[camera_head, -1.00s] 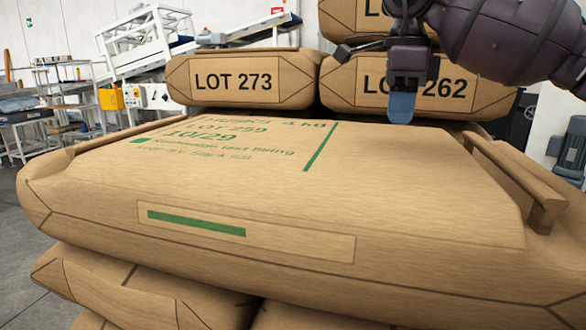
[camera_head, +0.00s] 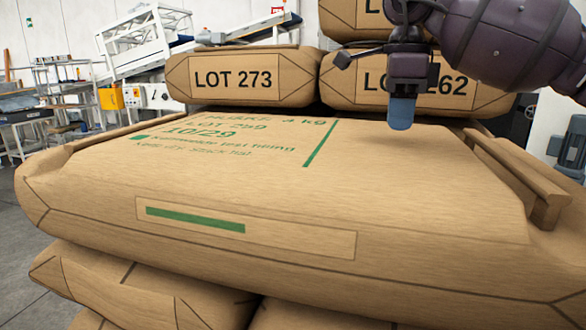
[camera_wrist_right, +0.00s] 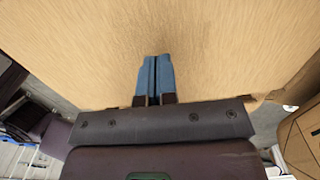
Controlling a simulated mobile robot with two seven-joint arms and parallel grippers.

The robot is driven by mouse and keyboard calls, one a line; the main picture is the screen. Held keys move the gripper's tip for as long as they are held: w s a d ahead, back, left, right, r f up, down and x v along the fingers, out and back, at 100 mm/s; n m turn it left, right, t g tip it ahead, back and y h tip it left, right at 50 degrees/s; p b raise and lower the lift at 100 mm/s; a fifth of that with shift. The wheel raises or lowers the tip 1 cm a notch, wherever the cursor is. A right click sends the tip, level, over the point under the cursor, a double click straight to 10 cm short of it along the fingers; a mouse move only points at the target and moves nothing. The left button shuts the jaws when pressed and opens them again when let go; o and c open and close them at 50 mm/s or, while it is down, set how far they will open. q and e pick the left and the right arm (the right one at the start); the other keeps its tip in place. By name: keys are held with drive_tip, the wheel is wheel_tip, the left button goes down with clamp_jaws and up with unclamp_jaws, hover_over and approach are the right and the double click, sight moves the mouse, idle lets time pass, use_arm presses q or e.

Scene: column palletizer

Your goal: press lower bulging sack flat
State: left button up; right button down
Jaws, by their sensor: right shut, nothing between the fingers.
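The large brown paper sack (camera_head: 270,185) with green print lies across the front of the stack in the head view, its top broad and slightly rounded. My right gripper (camera_head: 401,118) points down over the far right part of its top, with its blue fingertips together and empty. A soft shadow lies on the sack just below the tips; I cannot tell whether they touch. In the right wrist view the shut blue fingers (camera_wrist_right: 155,78) lie against a background of plain sack surface (camera_wrist_right: 230,45). My left gripper is not in view.
Behind stand the LOT 273 sack (camera_head: 238,78) and the LOT 262 sack (camera_head: 470,80), partly hidden by my right arm. More sacks (camera_head: 130,285) lie underneath. A conveyor frame (camera_head: 150,40) and a yellow box (camera_head: 111,98) stand at the back left.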

drive_tip(key=shift+f, duration=0.35)
drive_tip(key=shift+f, duration=0.5)
